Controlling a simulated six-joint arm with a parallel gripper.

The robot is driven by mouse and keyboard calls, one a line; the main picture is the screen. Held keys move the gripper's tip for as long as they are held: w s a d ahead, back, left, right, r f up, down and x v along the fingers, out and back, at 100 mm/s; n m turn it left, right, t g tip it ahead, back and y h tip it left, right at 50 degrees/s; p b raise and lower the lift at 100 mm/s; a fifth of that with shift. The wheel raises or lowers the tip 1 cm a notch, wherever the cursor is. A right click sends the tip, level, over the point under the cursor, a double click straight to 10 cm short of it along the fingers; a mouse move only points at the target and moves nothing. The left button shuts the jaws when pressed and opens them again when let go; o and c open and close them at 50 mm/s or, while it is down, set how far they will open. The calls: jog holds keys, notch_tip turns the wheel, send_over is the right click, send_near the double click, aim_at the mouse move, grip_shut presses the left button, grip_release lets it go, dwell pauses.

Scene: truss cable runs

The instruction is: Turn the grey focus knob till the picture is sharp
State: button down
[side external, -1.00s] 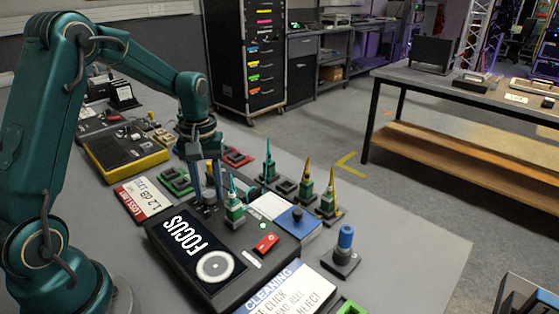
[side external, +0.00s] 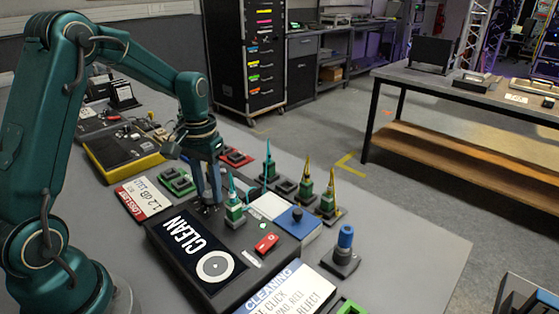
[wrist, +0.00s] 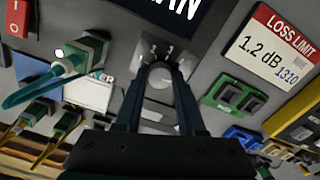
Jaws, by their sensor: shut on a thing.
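The grey focus knob (wrist: 160,74) sits on the top of a dark inspection box (side external: 232,282). My gripper (wrist: 158,82) is shut on the knob, one finger on each side of it, pointing down from above. In the side view my gripper (side external: 210,203) hides most of the knob. The box's screen (side external: 188,237) reads "CLEAN" and shows a white ring with a small dark centre on a dark ground. Only the end of that word shows in the wrist view.
A green connector (side external: 234,210) with a teal boot stands close to my gripper's right. A red switch (side external: 266,243) and a blue-topped block (side external: 298,222) are further right. A loss limit card (side external: 143,197) lies left. Several boots stand behind.

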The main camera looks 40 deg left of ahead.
aim_at(210, 194)
jog(key=c, duration=0.5)
grip_release()
jog(key=shift+r, duration=2.6)
jog(key=s+d+r+m+t, duration=0.2)
jog(key=s+d+r+t, duration=0.15)
jog(key=d+r, duration=0.45)
jog(key=s+d+f+m+t, duration=0.1)
jog(key=s+d, duration=0.3)
jog(key=s, duration=0.5)
jog(key=shift+f+m+t, duration=0.4)
jog(key=shift+f+t, duration=0.15)
jog(key=shift+f, duration=0.1)
